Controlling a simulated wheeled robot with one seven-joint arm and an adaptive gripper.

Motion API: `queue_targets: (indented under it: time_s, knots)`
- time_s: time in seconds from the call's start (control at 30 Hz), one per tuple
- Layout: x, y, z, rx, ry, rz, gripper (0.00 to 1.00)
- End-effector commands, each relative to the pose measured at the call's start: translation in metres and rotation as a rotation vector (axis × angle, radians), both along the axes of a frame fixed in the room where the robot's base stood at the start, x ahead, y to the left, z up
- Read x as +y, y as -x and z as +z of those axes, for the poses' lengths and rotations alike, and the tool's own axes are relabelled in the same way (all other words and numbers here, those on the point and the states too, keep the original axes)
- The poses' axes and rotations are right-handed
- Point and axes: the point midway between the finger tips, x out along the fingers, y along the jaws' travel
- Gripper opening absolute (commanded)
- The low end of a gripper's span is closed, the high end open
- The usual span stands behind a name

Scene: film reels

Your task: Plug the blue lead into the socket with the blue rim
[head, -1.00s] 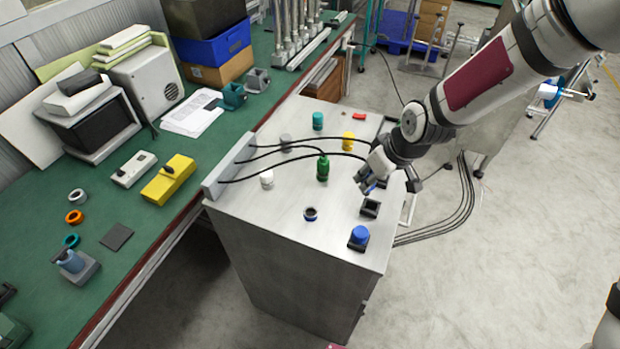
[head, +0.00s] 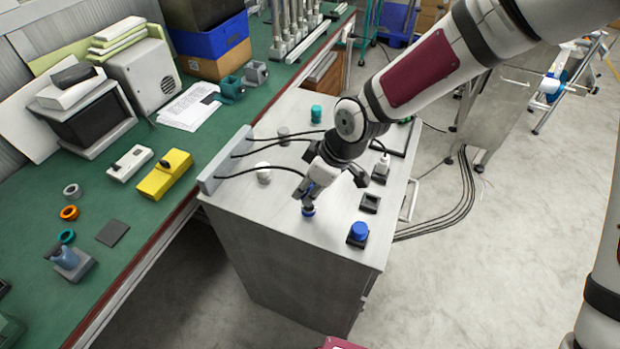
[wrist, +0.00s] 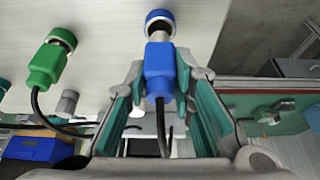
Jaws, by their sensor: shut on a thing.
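My gripper (wrist: 160,98) is shut on the blue lead (wrist: 159,72), whose black cable trails back between the fingers. The socket with the blue rim (wrist: 159,17) is straight ahead of the lead in the wrist view. In the head view my gripper (head: 309,192) points down just above the blue-rimmed socket (head: 308,211) on the grey cabinet top, and mostly hides the lead. A green lead (wrist: 46,65) sits at a green-rimmed socket to the left in the wrist view.
On the cabinet (head: 290,235) stand a blue round button (head: 358,231), an empty dark square holder (head: 370,203), a white plug (head: 383,162), a white cylinder (head: 263,172) and a teal one (head: 316,114). Black cables run from the upright grey panel (head: 224,162). The cabinet's front is clear.

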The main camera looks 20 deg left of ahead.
Motion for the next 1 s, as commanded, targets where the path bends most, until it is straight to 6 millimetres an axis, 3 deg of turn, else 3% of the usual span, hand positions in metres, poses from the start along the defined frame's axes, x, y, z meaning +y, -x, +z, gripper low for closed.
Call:
queue_targets:
  time_s: [0.27,1.0]
  knots:
    - [0.000,0.000,-0.015,0.000,0.000,0.000,0.00]
    - [-0.001,0.000,-0.015,-0.001,0.000,-0.001,0.00]
